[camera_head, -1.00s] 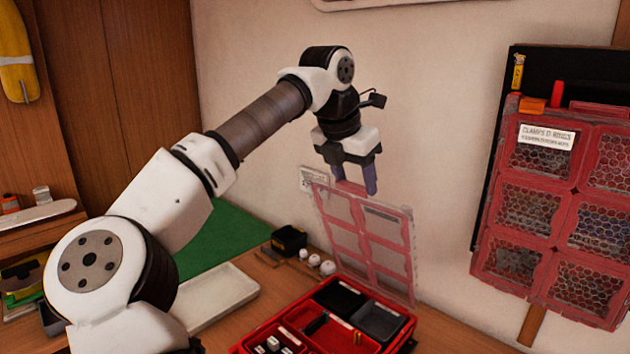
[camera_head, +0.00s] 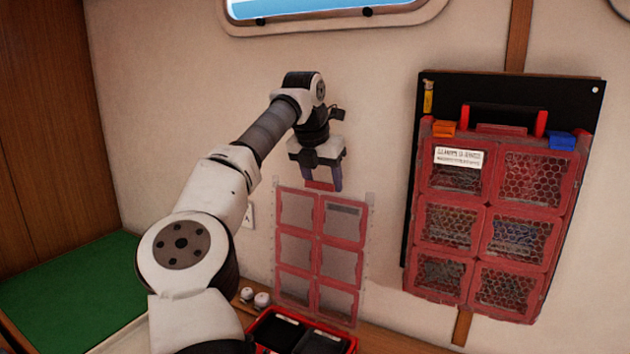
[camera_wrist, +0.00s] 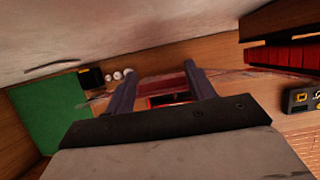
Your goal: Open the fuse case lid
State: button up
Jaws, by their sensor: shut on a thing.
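The fuse case (camera_head: 262,330) is a red box with dark compartments on the counter, cut off by the bottom edge in the head view. Its lid (camera_head: 320,250), a clear panel with a red six-window frame, stands upright above the back of the case. My gripper (camera_head: 321,184) points down at the top edge of the lid and is shut on its red tab. In the wrist view, my gripper's two fingers (camera_wrist: 160,85) stand either side of the lid's edge, and part of the red case (camera_wrist: 168,99) shows between them.
A second red case (camera_head: 490,220) with mesh windows hangs on a black wall board at the right. Small white round items (camera_head: 255,297) sit left of the lid. A green mat (camera_head: 75,290) lies at the left. The wall is close behind the lid.

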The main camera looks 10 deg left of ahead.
jog(key=shift+w+d+f, duration=0.15)
jog(key=shift+w+f, duration=0.1)
jog(key=shift+f, duration=0.05)
jog(key=o, duration=1.4)
jog(key=shift+d, duration=0.1)
jog(key=shift+a, duration=0.2)
jog(key=shift+s+a+r, duration=0.15)
jog(key=shift+r, duration=0.3)
jog(key=v, duration=1.3)
jog(key=shift+d+r, duration=0.15)
jog(key=shift+d, duration=0.1)
